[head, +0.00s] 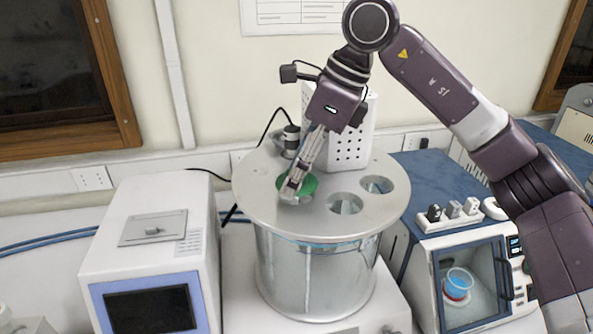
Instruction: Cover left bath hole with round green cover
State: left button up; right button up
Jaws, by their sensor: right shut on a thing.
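The bath is a round metal vessel (251,203) with a flat, wide lid. Two open holes show in its top, a middle one (345,203) and a right one (377,185). The round green cover (310,184) is at the left hole position on the lid. My right gripper (291,192) reaches down from above and is shut on the green cover, partly hiding it. I cannot tell whether the cover lies flat in the hole or is slightly above it. My left gripper is not in view.
A white perforated box (352,140) and a small metal fitting (290,137) stand at the back of the lid. A white instrument with a screen (152,250) is on the left. A glass-fronted device (470,285) holding a blue and red beaker (458,284) is on the right.

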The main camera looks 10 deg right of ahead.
jog(key=shift+f+b, duration=0.65)
jog(key=shift+f, duration=0.25)
dwell(0.5)
jog(key=o, duration=0.8)
jog(key=shift+r, duration=0.15)
jog(key=p+v, duration=0.6)
jog(key=v, duration=0.5)
jog(key=shift+p, duration=0.4)
jog(key=shift+d, duration=0.1)
